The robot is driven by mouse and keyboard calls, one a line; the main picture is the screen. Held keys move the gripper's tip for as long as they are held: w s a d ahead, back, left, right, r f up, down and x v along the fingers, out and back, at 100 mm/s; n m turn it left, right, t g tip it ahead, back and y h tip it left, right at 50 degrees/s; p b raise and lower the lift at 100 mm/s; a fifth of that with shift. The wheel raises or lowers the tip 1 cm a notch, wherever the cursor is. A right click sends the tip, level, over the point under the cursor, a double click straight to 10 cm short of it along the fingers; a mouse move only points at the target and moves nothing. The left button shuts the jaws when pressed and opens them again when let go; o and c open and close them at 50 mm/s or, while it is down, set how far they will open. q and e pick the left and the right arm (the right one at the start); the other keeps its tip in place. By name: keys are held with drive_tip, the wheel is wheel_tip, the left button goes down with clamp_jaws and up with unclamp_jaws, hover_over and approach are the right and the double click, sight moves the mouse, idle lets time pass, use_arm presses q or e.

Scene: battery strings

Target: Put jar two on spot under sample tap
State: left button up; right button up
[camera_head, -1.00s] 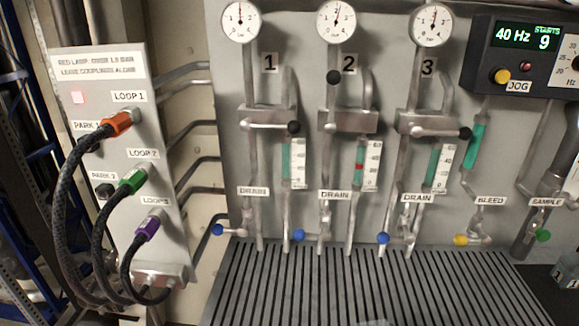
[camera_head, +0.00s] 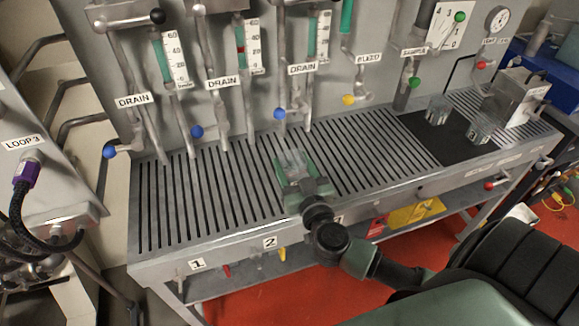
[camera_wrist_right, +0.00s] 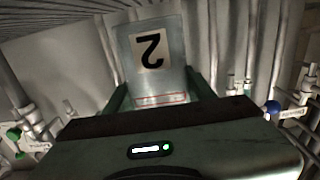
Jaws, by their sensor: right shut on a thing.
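My right gripper (camera_head: 293,168) is shut on a clear jar (camera_head: 291,160) over the slatted grate, in front of the drain taps. In the right wrist view this jar (camera_wrist_right: 151,50) sits between the fingers, with a white label reading 2 upside down. I cannot tell whether its base touches the grate. The sample tap (camera_head: 414,82) has a green handle and stands to the right and farther back, on the panel. The spot under it is not clearly distinguishable. My left gripper is out of view.
Two more clear jars, one at the back (camera_head: 437,108) and one at the right (camera_head: 480,130), stand on a dark mat (camera_head: 425,132). A metal box (camera_head: 517,97) stands beyond them. Bare grate (camera_head: 355,150) lies between my gripper and the mat. Taps overhang the back edge.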

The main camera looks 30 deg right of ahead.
drive_tip(key=shift+x, duration=1.05)
wheel_tip(320, 180, down, 4)
drive_tip(key=shift+r+b, duration=0.15)
drive_tip(key=shift+b, duration=0.75)
drive_tip(key=o, duration=1.5)
